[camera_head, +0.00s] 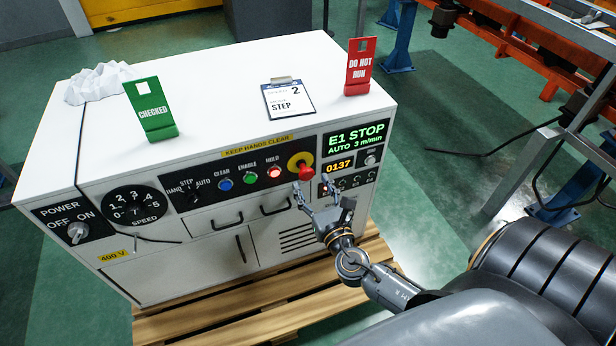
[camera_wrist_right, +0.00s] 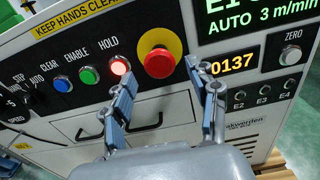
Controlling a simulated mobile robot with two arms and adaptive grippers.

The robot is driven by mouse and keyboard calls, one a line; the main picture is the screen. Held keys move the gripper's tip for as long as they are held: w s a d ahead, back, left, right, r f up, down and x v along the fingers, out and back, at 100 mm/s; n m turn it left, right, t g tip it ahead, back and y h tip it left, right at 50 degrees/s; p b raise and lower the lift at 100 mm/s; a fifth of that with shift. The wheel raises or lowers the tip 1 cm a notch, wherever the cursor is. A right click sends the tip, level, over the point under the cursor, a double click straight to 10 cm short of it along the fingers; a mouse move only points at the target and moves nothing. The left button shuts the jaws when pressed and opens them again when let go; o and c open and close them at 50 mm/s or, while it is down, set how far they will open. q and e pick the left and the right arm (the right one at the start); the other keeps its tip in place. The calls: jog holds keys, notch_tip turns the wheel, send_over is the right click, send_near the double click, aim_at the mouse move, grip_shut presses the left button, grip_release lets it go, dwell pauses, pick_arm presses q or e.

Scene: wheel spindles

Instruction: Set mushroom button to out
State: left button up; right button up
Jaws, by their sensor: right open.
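The red mushroom button (camera_head: 302,172) sits on a yellow disc on the front panel of the white control cabinet (camera_head: 60,150). In the right wrist view the red button (camera_wrist_right: 158,63) fills the middle, its cap whole and unobstructed. My right gripper (camera_head: 315,188) is open just in front of and below the button. In the wrist view its two fingers (camera_wrist_right: 163,82) stand on the left and right of the button's lower edge, with nothing between them. I cannot tell whether either finger touches the button. The display (camera_head: 357,139) reads "E1 STOP". My left gripper is not in view.
Left of the button are the lit red HOLD lamp (camera_head: 275,172), green ENABLE button (camera_head: 250,177) and blue CLEAR button (camera_head: 224,184). The counter (camera_head: 339,166) is close on the right. Drawer handles (camera_head: 275,208) lie below. Signs stand on the cabinet top.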

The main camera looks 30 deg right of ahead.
jog(key=v, duration=0.8)
jog(key=shift+d, duration=0.1)
